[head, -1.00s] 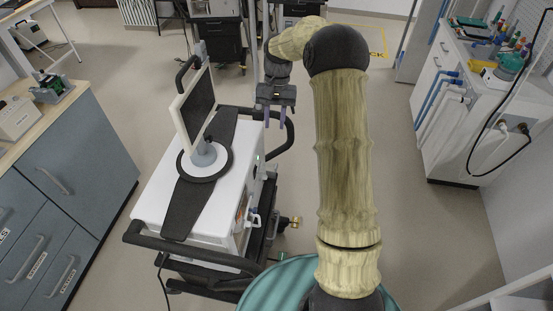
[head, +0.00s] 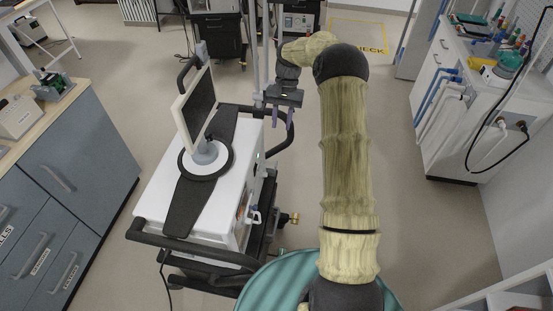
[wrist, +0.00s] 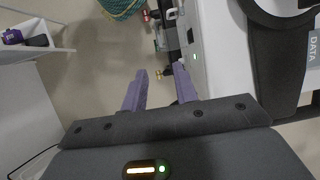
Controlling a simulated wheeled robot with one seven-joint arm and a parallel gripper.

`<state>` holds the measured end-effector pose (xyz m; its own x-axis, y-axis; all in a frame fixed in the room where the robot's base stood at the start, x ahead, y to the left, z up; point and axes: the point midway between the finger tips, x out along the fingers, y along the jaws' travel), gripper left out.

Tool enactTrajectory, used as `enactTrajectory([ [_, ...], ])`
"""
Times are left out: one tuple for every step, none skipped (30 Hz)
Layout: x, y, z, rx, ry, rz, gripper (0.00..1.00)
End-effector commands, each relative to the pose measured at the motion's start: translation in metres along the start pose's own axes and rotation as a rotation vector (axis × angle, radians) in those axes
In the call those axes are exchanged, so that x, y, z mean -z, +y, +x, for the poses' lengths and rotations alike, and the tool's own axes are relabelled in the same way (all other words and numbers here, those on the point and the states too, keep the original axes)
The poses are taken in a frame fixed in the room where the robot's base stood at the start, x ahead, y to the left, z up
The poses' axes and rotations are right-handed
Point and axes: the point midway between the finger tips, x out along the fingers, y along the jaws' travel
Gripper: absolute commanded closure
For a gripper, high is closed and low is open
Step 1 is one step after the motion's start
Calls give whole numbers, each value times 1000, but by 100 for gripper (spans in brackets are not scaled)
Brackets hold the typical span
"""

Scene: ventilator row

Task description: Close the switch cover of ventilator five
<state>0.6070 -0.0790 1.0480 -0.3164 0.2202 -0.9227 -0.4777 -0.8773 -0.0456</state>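A white ventilator (head: 222,207) with a tilted screen (head: 194,108) stands on a black-railed cart left of centre in the head view. No number shows on it, so I cannot tell whether it is ventilator five. My gripper (head: 276,115) is beside its far right corner, near the black rail. In the wrist view my gripper (wrist: 160,66) has its two purple fingers apart with nothing between them. The ventilator's white side (wrist: 210,70), with a small green light, is just right of the fingers. I cannot make out the switch cover or its position.
The cart's black handle rail (head: 190,249) surrounds the ventilator. Grey drawers (head: 70,190) stand at left, a white cabinet (head: 455,130) at right. Floor between ventilator and cabinet is clear apart from my arm.

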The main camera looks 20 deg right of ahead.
Motion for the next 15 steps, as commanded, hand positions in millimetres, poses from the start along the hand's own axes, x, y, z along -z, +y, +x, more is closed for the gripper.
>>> enactTrajectory([
  [-1,1,8,-1,-4,0,71],
  [-1,1,14,-2,-4,0,71],
  [-1,1,21,-2,-5,-1,71],
  [-1,0,26,-1,-4,-1,71],
  [-2,0,32,-1,-5,-2,71],
  [-1,0,38,-1,-5,-1,71],
  [-1,0,43,-1,-4,-1,71],
  [-2,0,49,-1,-5,-1,71],
  [-2,0,56,-1,-4,-1,71],
  [-2,0,62,-2,-5,-1,71],
  [-2,0,67,-1,-4,-1,71],
  [-1,0,73,-1,-4,-1,71],
  [-2,0,79,-1,-5,-1,71],
  [-2,0,84,-1,-5,-2,71],
  [-2,0,91,-2,-4,-2,71],
])
